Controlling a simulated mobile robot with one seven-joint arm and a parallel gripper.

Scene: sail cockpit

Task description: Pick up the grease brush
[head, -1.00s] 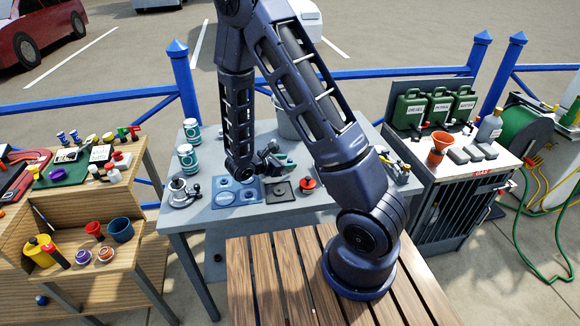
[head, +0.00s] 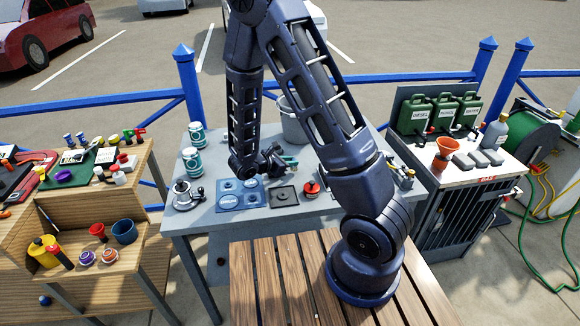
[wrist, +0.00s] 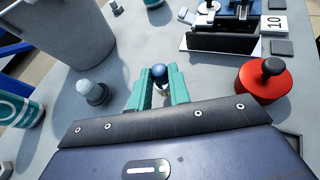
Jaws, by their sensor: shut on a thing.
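My gripper (wrist: 158,88) has teal fingers, shut on a slim upright thing with a dark-blue rounded end, which I take to be the grease brush (wrist: 160,71). Only its blue end and a pale part below show between the fingers; the rest is hidden. In the head view my gripper (head: 289,161) is over the back middle of the grey table (head: 222,222), and the brush cannot be made out there.
A grey bucket (wrist: 62,40) stands left of my gripper in the wrist view, with a grey-capped knob (wrist: 93,91) between. A red round tin (wrist: 265,82) with a black knob is to the right. A dark square plate (head: 284,197) and blue pads (head: 229,200) lie on the table.

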